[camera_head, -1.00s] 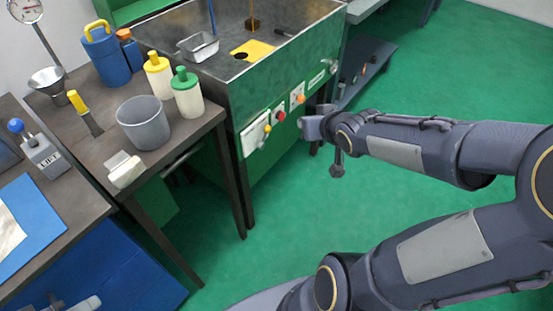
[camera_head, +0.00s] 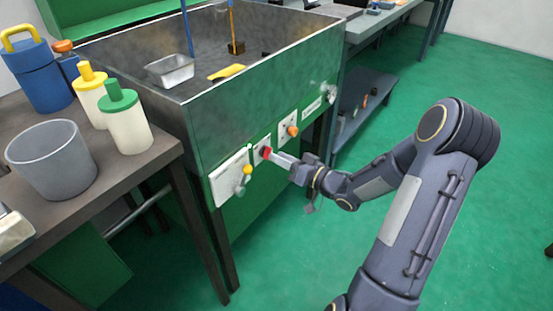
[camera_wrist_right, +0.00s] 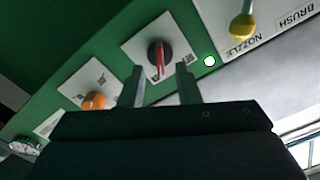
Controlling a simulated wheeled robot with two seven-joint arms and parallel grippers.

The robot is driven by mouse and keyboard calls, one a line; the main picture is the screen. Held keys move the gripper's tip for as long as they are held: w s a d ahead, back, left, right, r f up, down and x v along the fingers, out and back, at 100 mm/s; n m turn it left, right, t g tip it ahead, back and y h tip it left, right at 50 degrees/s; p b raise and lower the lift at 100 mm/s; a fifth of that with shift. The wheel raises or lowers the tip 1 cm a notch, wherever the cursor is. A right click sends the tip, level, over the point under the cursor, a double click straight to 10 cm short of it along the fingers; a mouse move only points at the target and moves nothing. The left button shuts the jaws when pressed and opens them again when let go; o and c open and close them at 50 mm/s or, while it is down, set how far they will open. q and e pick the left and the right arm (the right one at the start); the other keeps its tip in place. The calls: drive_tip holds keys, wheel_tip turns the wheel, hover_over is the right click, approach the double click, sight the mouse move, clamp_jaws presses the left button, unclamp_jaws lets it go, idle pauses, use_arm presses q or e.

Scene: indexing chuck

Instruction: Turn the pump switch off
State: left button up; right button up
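A rotary switch with a red pointer on a dark knob (camera_wrist_right: 158,55) sits on a white plate on the green front of the sink unit. In the head view the red knob (camera_head: 265,152) is between a yellow-tipped lever and an orange knob. I cannot read a pump label. My right gripper (camera_head: 277,157) is right at the red knob. In the right wrist view its two fingers (camera_wrist_right: 161,77) are apart, with the knob just beyond and between the tips. I cannot tell whether they touch it. My left gripper is out of view.
The orange knob (camera_head: 292,131) and the yellow-tipped lever (camera_head: 247,170) are close on both sides. The lever's panel reads NOZZLE and BRUSH. A round white light (camera_wrist_right: 210,61) is near the switch plate. A table with a grey bucket (camera_head: 50,160) and bottles stands left. The floor is clear.

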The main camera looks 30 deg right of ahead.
drive_tip(key=shift+x, duration=1)
drive_tip(key=shift+c, duration=0.4)
clamp_jaws()
